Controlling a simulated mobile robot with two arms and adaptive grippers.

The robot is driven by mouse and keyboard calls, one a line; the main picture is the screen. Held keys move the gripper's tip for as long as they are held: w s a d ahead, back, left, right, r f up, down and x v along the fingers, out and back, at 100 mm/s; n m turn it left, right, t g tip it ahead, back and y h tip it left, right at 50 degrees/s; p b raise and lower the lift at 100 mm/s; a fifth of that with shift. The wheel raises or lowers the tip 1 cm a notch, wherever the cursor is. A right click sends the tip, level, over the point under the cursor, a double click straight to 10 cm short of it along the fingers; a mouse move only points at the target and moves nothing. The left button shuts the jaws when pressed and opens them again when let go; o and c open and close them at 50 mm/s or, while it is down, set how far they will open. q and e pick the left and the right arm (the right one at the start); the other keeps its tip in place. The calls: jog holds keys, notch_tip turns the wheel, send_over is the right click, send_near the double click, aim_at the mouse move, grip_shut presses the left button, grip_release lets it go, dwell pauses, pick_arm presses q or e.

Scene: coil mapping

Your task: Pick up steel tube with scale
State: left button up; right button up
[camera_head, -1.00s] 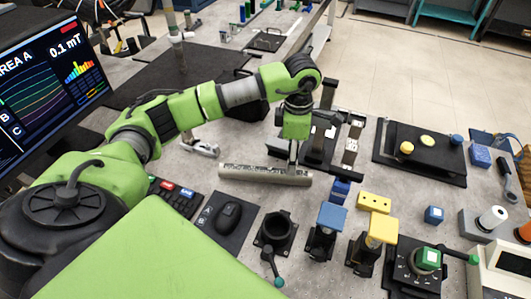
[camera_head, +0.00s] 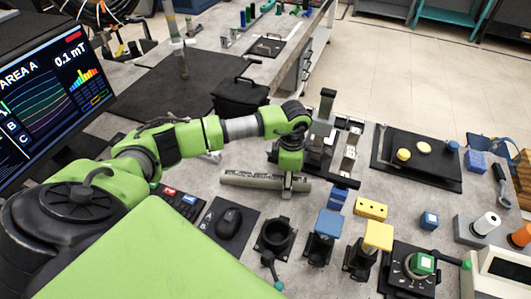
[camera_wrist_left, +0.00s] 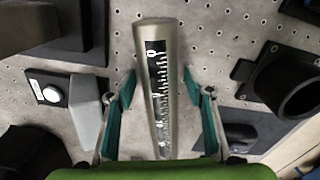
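The steel tube with scale (camera_head: 245,178) lies flat on the pegboard table in the middle of the head view. It is a grey cylinder with a dark strip of white marks and digits. In the left wrist view the tube (camera_wrist_left: 157,90) runs up the picture between the teal finger pads. My left gripper (camera_head: 288,187) is low over the tube's right part. In the left wrist view the left gripper (camera_wrist_left: 159,78) is open, one finger on each side of the tube, with gaps visible. The tube's lower end there is hidden by my green gripper body. My right gripper does not show.
A black ring holder (camera_head: 276,238), a mouse (camera_head: 229,220) and a blue-topped stand (camera_head: 328,223) are in front of the tube. A black fixture (camera_head: 318,150) stands behind it. A monitor (camera_head: 50,85) is at the left.

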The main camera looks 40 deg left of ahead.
pick_arm(q)
grip_shut()
jog(key=shift+w, duration=0.1)
jog(key=shift+r, duration=0.1)
